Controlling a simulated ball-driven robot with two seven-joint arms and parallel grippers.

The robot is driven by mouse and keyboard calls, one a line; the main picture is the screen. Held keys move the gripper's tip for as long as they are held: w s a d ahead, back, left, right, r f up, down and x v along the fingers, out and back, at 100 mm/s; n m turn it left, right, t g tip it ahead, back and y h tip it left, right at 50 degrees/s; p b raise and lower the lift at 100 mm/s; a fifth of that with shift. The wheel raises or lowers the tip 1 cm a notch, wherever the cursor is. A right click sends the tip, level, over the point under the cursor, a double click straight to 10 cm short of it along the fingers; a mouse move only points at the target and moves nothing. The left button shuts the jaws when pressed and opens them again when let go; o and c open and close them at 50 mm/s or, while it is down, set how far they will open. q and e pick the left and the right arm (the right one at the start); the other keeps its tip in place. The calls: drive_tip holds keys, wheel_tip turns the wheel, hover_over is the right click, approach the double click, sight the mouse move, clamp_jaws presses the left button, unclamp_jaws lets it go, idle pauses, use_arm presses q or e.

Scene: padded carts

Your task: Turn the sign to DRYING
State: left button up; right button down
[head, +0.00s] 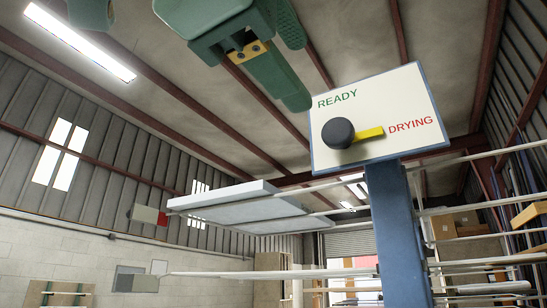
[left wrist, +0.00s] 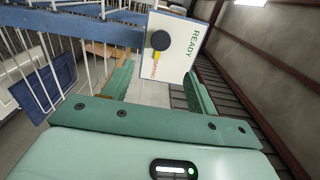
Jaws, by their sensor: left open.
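The sign (head: 395,85) is a white board with a blue edge on a blue post (head: 397,235). It reads READY in green at upper left and DRYING in red at right. Its round dark knob (head: 338,132) carries a yellow pointer (head: 369,134), which points right toward DRYING. My green left gripper (head: 292,62) is open and empty, above and left of the knob in the head view, apart from it. In the left wrist view the sign (left wrist: 175,48), knob (left wrist: 161,40) and pointer (left wrist: 156,56) show beyond the open fingers (left wrist: 160,82). My right gripper is not identifiable.
A cart rack with white rails (head: 470,207) stands around the post. Pale padded boards (head: 240,196) lie on the rails to the left. Cardboard boxes (head: 460,222) stand behind at right. The space between my gripper and the sign looks clear.

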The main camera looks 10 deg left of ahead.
use_arm(q)
drive_tip(key=v, duration=0.4)
drive_tip(key=shift+s, duration=0.15)
idle(0.4)
